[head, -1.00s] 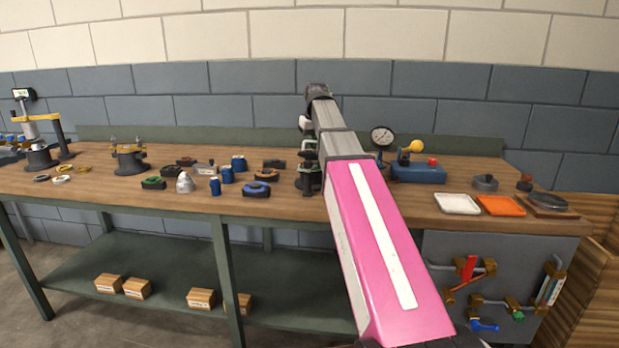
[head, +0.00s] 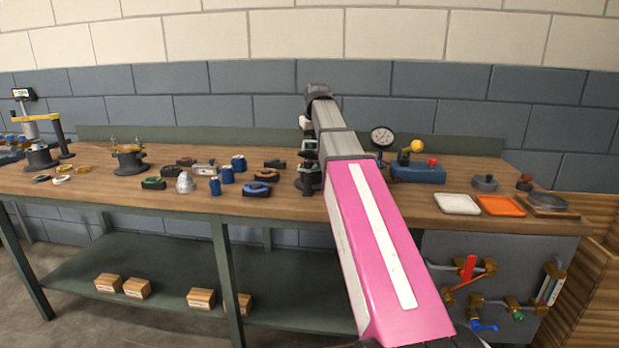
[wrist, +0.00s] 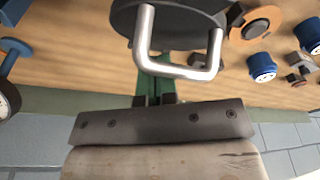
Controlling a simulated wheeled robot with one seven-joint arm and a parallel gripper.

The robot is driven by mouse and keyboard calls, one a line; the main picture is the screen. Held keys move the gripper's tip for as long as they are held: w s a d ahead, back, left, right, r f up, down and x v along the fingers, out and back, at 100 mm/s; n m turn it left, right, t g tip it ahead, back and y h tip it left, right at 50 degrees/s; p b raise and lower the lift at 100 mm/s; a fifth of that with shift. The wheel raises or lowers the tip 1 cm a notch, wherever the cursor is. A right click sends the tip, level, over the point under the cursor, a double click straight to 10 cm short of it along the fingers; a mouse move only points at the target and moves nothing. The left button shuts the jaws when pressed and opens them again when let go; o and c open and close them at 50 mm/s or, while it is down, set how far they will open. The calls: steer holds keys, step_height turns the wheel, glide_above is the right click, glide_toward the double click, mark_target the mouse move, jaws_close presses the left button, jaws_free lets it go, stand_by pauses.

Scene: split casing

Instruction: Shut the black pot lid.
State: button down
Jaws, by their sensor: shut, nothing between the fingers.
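In the wrist view, a round black lid (wrist: 178,20) with a silver U-shaped handle (wrist: 182,70) fills the top middle. Its far side is cut off by the picture edge, and I cannot tell its tilt. A green part (wrist: 154,88) shows below the handle. My gripper (wrist: 154,101) is low in that view, shut and empty, apart from the handle in the picture; contact cannot be judged. In the head view, a dark pot-like fixture (head: 308,182) stands on the bench, partly hidden by my arm, which also hides most of the gripper.
Blue cylinders (head: 227,174) and dark ring-like parts stand left of the fixture on the wooden bench. A blue block with a dial gauge (head: 382,137) stands to the right. Farther right are white (head: 457,204) and orange (head: 501,206) trays. A wall closes the back.

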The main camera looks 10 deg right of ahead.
steer(key=shift+f, duration=0.1)
stand_by(0.4)
steer(key=shift+s+x, duration=0.2)
steer(key=shift+x, duration=0.8)
steer(key=shift+s+x, duration=0.2)
steer(key=shift+x, duration=0.75)
steer(key=shift+w+v, duration=0.25)
steer(key=shift+v, duration=0.9)
steer(key=shift+w+v, duration=0.2)
steer(key=shift+v, duration=0.95)
steer(key=shift+w+v, duration=0.25)
steer(key=shift+v, duration=0.9)
